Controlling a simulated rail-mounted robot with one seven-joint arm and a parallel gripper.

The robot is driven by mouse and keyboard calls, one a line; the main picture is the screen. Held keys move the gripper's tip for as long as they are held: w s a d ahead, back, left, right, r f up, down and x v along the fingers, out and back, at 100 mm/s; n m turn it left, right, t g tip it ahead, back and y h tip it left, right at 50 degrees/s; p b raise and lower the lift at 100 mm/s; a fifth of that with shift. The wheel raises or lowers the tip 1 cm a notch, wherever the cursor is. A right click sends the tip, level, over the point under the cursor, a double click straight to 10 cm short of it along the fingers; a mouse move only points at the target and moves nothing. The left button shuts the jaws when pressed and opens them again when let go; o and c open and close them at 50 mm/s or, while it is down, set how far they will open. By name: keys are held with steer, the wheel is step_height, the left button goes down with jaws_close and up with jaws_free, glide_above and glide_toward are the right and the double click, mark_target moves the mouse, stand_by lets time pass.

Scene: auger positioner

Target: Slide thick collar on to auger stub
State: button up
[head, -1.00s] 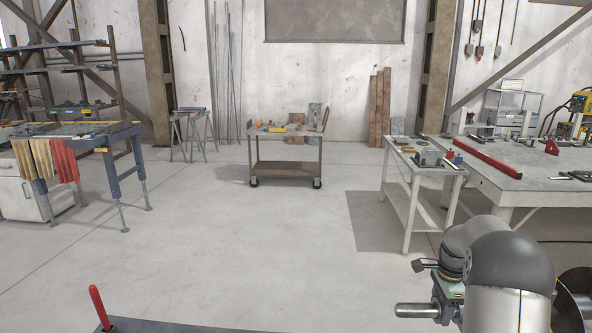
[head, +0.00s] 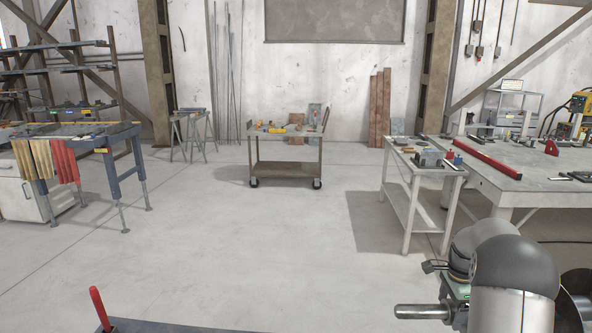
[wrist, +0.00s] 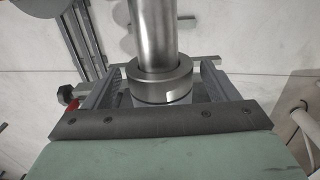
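The auger stub (head: 422,311) is a smooth steel shaft at the lower right of the head view, with its free end to the left. It also shows in the wrist view (wrist: 156,35), coming down from the top. The thick collar (wrist: 162,80), a short steel ring, is around the stub, with a thin dark gap at its bore. My gripper (wrist: 160,70) has one finger on each side of the collar and appears shut on it; the contact faces are partly hidden. In the head view my gripper (head: 456,292) is at the stub, mostly hidden by my arm.
A dark disc (head: 576,292) stands behind my arm at the right edge. A white side table (head: 405,200) and a large workbench (head: 510,185) stand beyond it. A cart (head: 286,160) is at the back. The floor in the middle is clear.

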stand_by(0.3)
step_height(320, 180, up, 17)
steer(key=b, duration=0.1)
steer(key=s+a+n, duration=0.9)
steer(key=s+a, duration=0.4)
steer(key=a, duration=0.4)
steer(key=s+a+f+n, duration=0.3)
steer(key=s, duration=0.3)
steer(key=s+a+f+n, duration=0.3)
steer(key=s, duration=0.4)
steer(key=s+a+f+n, duration=0.3)
steer(key=s+n, duration=0.1)
steer(key=s, duration=0.2)
steer(key=shift+s+a+f+t, duration=0.2)
steer(key=shift+s+a+t, duration=0.1)
steer(key=shift+s, duration=0.05)
